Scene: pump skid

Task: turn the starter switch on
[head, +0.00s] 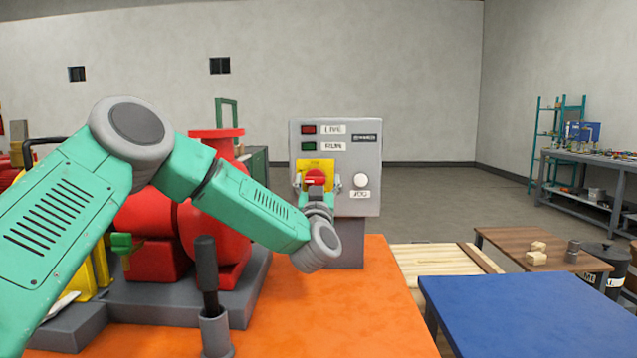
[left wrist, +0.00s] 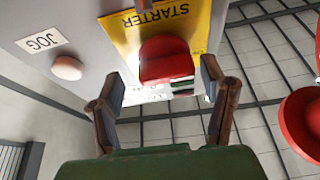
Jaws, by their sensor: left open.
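The starter switch is a red knob (head: 316,177) on a yellow plate (head: 318,163) on the front of a grey control box (head: 365,150). The red knob (left wrist: 163,60) shows upside down in the left wrist view, under the word STARTER on the yellow plate (left wrist: 195,20). My left gripper (left wrist: 160,85) is open, one finger on each side of the knob, with visible gaps. In the head view my left gripper (head: 316,188) is in front of the knob and partly covers it. Whether it touches the knob cannot be told. My right gripper is not in view.
A white JOG button (head: 361,180) is right of the knob. Red LIVE (head: 308,130) and green RUN (head: 308,146) lamps are above. The box stands behind an orange surface (head: 350,310). A red pump (head: 215,235) is at left, with a dark upright handle (head: 207,270) in front. A blue table (head: 530,310) is at right.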

